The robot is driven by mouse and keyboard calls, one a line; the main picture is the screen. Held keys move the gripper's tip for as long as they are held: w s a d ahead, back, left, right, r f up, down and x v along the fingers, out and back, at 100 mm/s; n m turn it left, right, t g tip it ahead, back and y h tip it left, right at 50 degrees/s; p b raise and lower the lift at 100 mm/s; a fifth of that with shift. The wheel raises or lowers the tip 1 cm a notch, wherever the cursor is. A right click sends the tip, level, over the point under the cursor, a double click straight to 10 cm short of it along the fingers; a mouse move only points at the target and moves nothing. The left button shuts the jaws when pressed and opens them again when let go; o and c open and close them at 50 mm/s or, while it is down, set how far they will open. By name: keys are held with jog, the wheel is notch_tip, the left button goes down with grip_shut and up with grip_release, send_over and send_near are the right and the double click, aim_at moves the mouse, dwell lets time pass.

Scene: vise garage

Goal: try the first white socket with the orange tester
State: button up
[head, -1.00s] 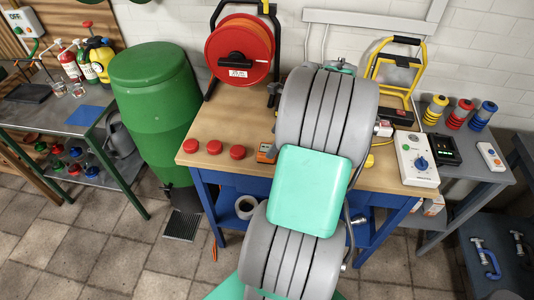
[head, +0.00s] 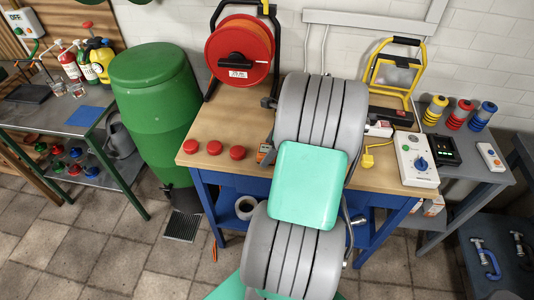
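An orange tester-like device (head: 262,154) shows as a small orange and grey piece on the wooden bench top, at the left edge of my arm; most of it is hidden. A small white block (head: 379,129), possibly a socket, sits right of my arm at the back of the bench. A yellow plug-like piece (head: 368,159) with a yellow lead lies in front of it. My gripper is hidden behind my own large grey and green arm links, so its fingers and anything in them do not show.
The wooden bench (head: 205,172) carries a red cable reel (head: 238,58), several red caps and a yellow-framed stand (head: 398,50). A white box with a blue dial (head: 417,160) stands at the right. A green barrel (head: 155,115) is left of the bench.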

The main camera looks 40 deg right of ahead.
aim_at(265, 150)
jog(key=c, duration=1.2)
jog(key=shift+r, duration=0.5)
jog(key=r, duration=0.2)
jog(key=shift+s+r, duration=0.25)
jog(key=shift+r, duration=0.1)
jog(key=s+r, duration=0.3)
jog(key=s, duration=0.1)
jog(key=s+a+r, duration=0.1)
jog(key=s+r, duration=0.2)
jog(key=s, duration=0.2)
jog(key=s+a+r, duration=0.1)
jog(key=s+r, duration=0.2)
jog(key=s, duration=0.1)
jog(key=shift+s+r+p, duration=0.15)
jog(key=shift+s+p, duration=0.05)
jog(key=shift+p, duration=0.2)
